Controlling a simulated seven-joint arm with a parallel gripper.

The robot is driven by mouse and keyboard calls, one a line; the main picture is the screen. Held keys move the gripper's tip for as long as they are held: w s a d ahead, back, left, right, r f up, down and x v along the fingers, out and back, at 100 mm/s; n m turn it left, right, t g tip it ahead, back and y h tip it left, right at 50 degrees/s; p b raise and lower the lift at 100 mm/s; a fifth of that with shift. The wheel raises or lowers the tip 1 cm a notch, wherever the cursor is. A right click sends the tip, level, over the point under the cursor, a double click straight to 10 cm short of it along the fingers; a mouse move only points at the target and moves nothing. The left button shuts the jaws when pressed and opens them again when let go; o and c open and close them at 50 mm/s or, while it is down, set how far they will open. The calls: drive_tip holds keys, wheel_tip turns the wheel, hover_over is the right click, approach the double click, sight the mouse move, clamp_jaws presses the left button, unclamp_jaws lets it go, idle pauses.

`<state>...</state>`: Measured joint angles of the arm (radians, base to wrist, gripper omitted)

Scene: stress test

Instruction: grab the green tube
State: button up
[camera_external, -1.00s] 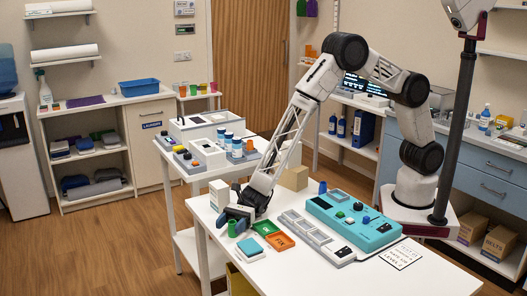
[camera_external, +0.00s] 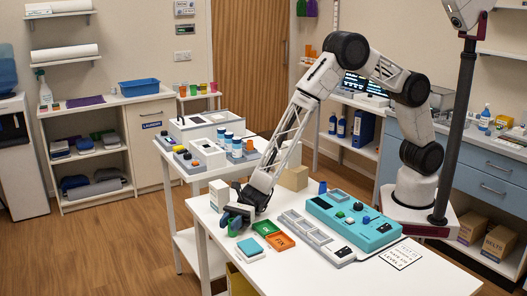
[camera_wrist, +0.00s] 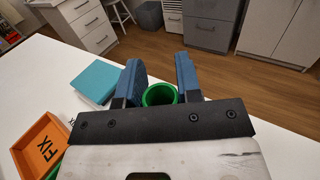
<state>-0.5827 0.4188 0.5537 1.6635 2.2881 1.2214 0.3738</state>
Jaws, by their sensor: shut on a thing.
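The green tube (camera_wrist: 150,97) stands between the two blue fingers of my gripper (camera_wrist: 159,80) in the wrist view, with its round open rim facing up. The fingers are shut on it. In the external view my gripper (camera_external: 236,217) is low at the front left of the white table. There the fingers hide most of the tube, and only a little green (camera_external: 233,232) shows below them.
A teal block (camera_external: 249,245) lies close to my gripper. An orange tray marked FIX (camera_external: 281,242) and a green tray (camera_external: 266,228) sit beside it. A white box (camera_external: 219,194) stands behind. A teal panel with buttons (camera_external: 352,221) fills the table's right part.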

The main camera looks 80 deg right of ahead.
wheel_tip(320, 180, up, 3)
drive_tip(key=shift+f, duration=0.15)
drive_tip(key=shift+s+d, duration=0.2)
drive_tip(key=shift+s, duration=0.05)
drive_tip(key=s+d, duration=0.3)
drive_tip(key=s, duration=0.1)
drive_tip(key=s+d+r, duration=0.1)
drive_tip(key=s+d, duration=0.2)
drive_tip(key=s, duration=0.1)
drive_tip(key=s+d, duration=0.3)
drive_tip(key=d, duration=0.1)
drive_tip(key=shift+s+r, duration=0.35)
drive_tip(key=shift+s, duration=0.05)
